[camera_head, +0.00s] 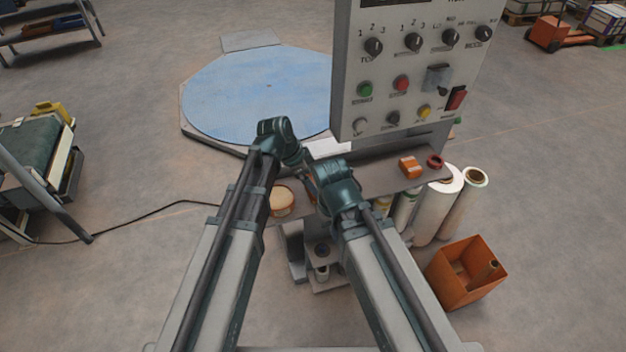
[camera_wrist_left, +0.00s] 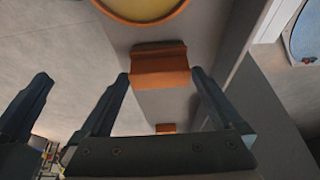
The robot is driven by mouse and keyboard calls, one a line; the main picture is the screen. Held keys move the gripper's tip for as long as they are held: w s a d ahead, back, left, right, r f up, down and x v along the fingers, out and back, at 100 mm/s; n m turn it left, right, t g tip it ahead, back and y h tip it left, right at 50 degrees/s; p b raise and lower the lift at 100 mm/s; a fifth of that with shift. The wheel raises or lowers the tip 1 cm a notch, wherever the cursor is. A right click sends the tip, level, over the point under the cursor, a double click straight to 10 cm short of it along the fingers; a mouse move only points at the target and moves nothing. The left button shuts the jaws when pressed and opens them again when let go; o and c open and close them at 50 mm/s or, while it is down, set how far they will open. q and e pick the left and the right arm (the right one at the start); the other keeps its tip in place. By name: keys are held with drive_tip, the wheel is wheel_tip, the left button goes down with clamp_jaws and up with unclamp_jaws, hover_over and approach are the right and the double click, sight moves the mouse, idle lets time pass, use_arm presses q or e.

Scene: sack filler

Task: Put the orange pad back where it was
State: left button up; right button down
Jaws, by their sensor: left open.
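An orange pad (camera_wrist_left: 160,67) lies on the grey shelf, between and just beyond the spread fingertips of my left gripper (camera_wrist_left: 160,78). The fingers look open, and I cannot tell whether they touch it. In the head view my two wrists come close together over the shelf and largely hide this pad. My right gripper (camera_head: 328,188) is beside the left one, and its fingers are not clear. A second orange block (camera_head: 410,167) lies further right on the shelf; a small orange piece also shows further off in the left wrist view (camera_wrist_left: 165,128).
A round tub with pale yellow contents (camera_head: 282,199) stands left of my grippers, close to the pad. A red ring (camera_head: 435,162) lies by the orange block. The control panel (camera_head: 410,85) rises behind the shelf. Rolls (camera_head: 437,208) and an orange bin (camera_head: 465,272) stand right.

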use_arm(q)
drive_tip(key=p+v, duration=1)
drive_tip(key=v, duration=0.2)
drive_tip(key=shift+r+p, duration=0.25)
drive_tip(key=shift+p, duration=0.05)
drive_tip(key=shift+w+d, duration=0.1)
drive_tip(key=s+a+f+n+y, duration=0.2)
drive_tip(key=s+a+n+y, duration=0.2)
drive_tip(key=s+a+n, duration=0.7)
drive_tip(key=s+d+g+y, duration=0.1)
drive_tip(key=s+d, duration=0.3)
drive_tip(key=d, duration=0.5)
drive_tip(key=shift+d+g+y, duration=0.3)
drive_tip(key=shift+d, duration=0.1)
drive_tip(key=shift+s, duration=0.1)
